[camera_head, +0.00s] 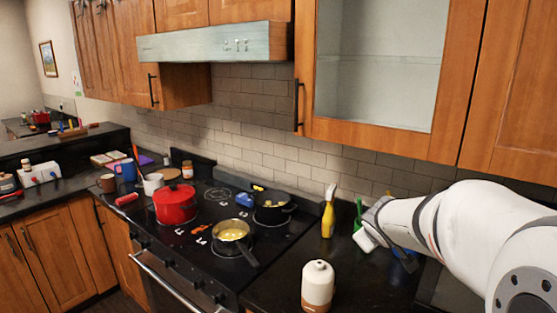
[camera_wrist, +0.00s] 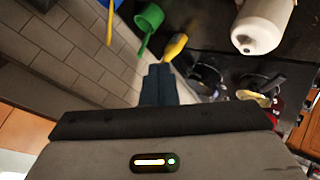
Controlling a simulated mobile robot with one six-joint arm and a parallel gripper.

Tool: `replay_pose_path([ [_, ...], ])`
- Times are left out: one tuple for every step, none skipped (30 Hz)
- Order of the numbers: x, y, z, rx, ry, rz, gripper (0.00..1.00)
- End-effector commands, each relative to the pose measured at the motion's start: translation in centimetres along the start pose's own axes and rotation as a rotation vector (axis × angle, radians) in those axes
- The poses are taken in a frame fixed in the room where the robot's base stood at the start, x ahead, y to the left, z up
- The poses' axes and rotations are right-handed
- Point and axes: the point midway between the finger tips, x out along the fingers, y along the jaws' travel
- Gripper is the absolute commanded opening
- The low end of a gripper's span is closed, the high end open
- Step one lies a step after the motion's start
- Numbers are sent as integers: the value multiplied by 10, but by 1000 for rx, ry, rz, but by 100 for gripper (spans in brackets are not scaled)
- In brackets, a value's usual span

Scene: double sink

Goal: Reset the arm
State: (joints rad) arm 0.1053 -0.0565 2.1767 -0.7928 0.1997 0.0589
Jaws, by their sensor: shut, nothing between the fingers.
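My white arm (camera_head: 455,225) reaches in from the right side of the head view, over the counter near the wall. Its far end is by the green item and the yellow spray bottle, and my fingers cannot be made out clearly there. In the wrist view my gripper (camera_wrist: 158,72) is shut, with its dark fingers together and nothing between them. The yellow spray bottle (camera_wrist: 175,47) shows just beyond the fingertips. A green cup-like item (camera_wrist: 149,22) is above them. I cannot tell how close these are to the fingers.
A white-and-brown bottle (camera_head: 317,287) stands on the dark counter left of my arm. The yellow spray bottle (camera_head: 328,215) stands near the tiled wall. The stove holds a red pot (camera_head: 174,203), a saucepan (camera_head: 231,232) and a dark pan (camera_head: 272,208). A glass-fronted cabinet (camera_head: 380,65) hangs above.

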Motion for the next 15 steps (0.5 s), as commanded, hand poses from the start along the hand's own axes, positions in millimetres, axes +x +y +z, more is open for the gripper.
replay_pose_path([
  [-19, -12, 18, 70, -47, -6, 0],
  [-30, -20, 30, 112, -81, -16, 0],
  [-44, -31, 44, 169, -124, -34, 0],
  [-54, -40, 55, 210, -156, -50, 0],
  [-65, -51, 66, 252, -189, -70, 0],
  [-78, -66, 81, 302, -231, -101, 0],
  [-88, -78, 91, 337, -260, -127, 0],
  [-98, -90, 100, 370, -288, -153, 0],
  [-110, -105, 112, 411, -322, -189, 0],
  [-119, -116, 119, 438, -346, -217, 0],
  [-127, -127, 126, 462, -367, -244, 0],
  [-136, -140, 134, 489, -394, -277, 0],
  [-142, -148, 139, 506, -409, -300, 0],
  [-148, -155, 143, 521, -424, -321, 0],
  [-154, -163, 147, 536, -439, -345, 0],
])
